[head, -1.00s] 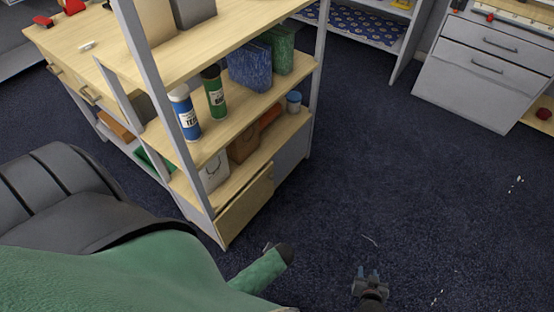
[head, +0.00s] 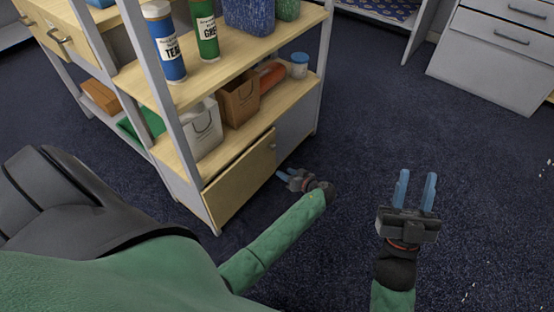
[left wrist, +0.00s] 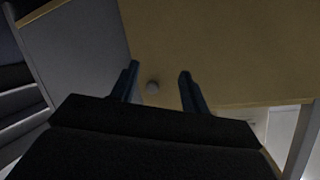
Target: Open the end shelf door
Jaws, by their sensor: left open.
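The end shelf door (head: 242,180) is a light wooden panel low on the shelf's end, left of a grey panel (head: 295,128). It looks shut or nearly so. My left gripper (head: 282,174) is open close to the door's right end. My right gripper (head: 416,178) is open and empty above the floor, to the right.
Grey drawers (head: 492,60) stand at the back right. The dark carpet (head: 370,120) between is clear.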

